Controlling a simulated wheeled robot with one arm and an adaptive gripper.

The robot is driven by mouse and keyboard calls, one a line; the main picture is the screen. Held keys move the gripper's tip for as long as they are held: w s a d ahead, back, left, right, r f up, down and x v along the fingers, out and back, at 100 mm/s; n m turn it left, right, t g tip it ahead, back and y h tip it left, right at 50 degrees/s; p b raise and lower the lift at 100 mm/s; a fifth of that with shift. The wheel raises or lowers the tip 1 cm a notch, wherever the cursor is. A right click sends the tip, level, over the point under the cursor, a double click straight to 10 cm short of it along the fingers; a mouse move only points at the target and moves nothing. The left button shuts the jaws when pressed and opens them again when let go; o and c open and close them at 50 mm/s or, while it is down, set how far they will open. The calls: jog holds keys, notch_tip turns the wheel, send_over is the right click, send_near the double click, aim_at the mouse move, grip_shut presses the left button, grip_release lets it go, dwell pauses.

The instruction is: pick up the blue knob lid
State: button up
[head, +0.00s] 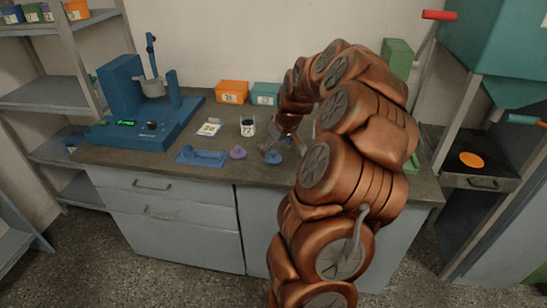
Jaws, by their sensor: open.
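The blue knob lid (273,157) lies on the counter top near its front edge, just right of a purple knob lid (237,153). My gripper (272,147) is at the end of my copper-coloured arm, low over the counter. It is open, close behind and slightly left of the blue lid in the picture. I cannot tell whether a finger touches the lid. Part of the gripper is hidden by my arm and its own links.
A blue tray-like holder (201,156), a white cup marked 77 (248,127) and a numbered card (208,129) are on the counter (120,157). The blue shaker machine (142,110) stands at left. Orange (232,92) and teal (265,95) boxes stand along the wall.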

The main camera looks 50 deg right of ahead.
aim_at(274, 151)
jog(key=shift+p+x, duration=0.35)
jog(key=shift+x, duration=1.5)
jog(key=shift+c, duration=0.3)
jog(key=c, duration=0.9)
